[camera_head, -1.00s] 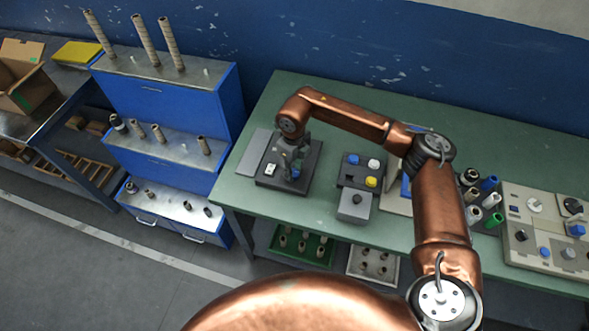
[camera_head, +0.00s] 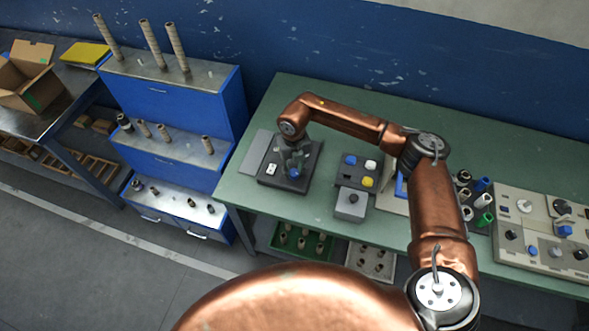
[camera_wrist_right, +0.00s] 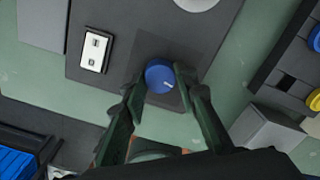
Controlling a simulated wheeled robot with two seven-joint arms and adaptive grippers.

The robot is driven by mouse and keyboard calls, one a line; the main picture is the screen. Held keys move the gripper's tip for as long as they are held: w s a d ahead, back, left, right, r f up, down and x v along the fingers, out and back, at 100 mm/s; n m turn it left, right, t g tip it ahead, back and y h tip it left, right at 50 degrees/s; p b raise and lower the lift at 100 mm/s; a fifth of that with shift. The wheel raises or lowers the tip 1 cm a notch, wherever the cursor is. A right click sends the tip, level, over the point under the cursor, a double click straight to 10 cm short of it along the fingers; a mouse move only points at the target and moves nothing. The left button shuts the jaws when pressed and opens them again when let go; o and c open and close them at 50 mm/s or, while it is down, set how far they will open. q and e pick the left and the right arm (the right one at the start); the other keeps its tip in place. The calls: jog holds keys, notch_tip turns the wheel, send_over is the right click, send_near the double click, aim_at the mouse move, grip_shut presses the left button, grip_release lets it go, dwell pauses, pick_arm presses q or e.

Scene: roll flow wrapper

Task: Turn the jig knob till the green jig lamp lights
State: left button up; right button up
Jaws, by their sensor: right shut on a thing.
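The jig is a dark plate (camera_head: 271,181) on the green bench, with a blue knob (camera_head: 294,173) on it. In the right wrist view the round blue knob (camera_wrist_right: 160,75) shows a short white mark at its lower right. My right gripper (camera_wrist_right: 160,82) is shut on the knob, one finger on each side; in the head view the gripper (camera_head: 293,158) is over the plate. A white part with two small squares (camera_wrist_right: 96,49) sits on the plate left of the knob. I see no lit green lamp; the gripper and arm hide part of the jig. My left gripper is not in view.
A button box (camera_head: 358,172) with blue, white and yellow buttons stands right of the jig. A control panel (camera_head: 545,250) and several rolls (camera_head: 482,200) are further right. A blue stepped rack (camera_head: 170,110) stands left of the bench. My right arm spans above the bench.

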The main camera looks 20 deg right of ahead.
aim_at(294, 173)
dwell(0.4)
jog(key=o, duration=1.2)
jog(key=shift+c, duration=0.2)
notch_tip(294, 173, up, 12)
